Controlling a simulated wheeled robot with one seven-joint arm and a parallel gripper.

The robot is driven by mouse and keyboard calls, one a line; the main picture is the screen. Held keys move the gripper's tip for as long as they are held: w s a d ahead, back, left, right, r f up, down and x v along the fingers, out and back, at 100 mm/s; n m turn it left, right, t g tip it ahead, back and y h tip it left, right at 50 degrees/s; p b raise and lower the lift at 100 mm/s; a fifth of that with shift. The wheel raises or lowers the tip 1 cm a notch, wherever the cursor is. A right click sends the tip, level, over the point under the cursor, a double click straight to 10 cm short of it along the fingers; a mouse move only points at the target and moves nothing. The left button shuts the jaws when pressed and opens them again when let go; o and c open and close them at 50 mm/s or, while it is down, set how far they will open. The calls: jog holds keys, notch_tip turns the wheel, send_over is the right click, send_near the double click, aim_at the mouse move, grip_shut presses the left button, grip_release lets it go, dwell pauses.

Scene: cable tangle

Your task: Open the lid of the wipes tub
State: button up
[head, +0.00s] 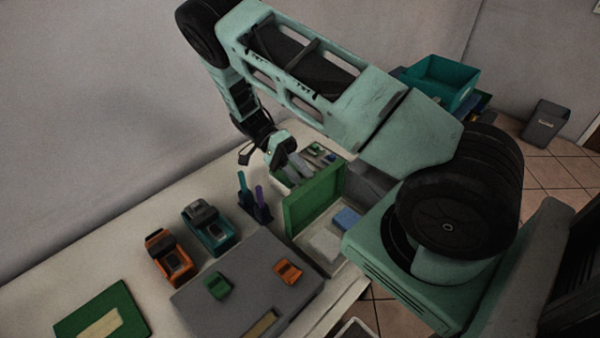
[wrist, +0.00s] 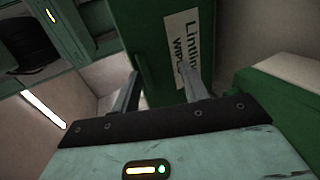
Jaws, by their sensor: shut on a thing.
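A green panel with a white label reading "Lintin… WIPE…" fills the upper middle of the wrist view (wrist: 150,45); it appears to be the lid of the wipes tub. In the head view the green lid (head: 315,201) stands upright near the table's right end. My gripper (head: 297,168) is at its upper left edge. In the wrist view my gripper's two fingers (wrist: 163,92) are on either side of the green panel, shut on it. The exact contact and the hinge are hidden. A green and white body (wrist: 270,90) shows at the right of the wrist view.
A light tray with a blue block (head: 347,218) lies right of the lid. A holder with blue and purple pens (head: 257,207) stands to its left. Teal (head: 210,231) and orange (head: 169,257) devices stand further left. A grey box (head: 248,285) lies in front.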

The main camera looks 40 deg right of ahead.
jog(key=shift+w+a+f, duration=0.1)
jog(key=shift+f, duration=0.05)
jog(key=b+v, duration=0.3)
jog(key=v, duration=0.9)
jog(key=shift+r+b, duration=0.2)
jog(key=shift+b, duration=0.15)
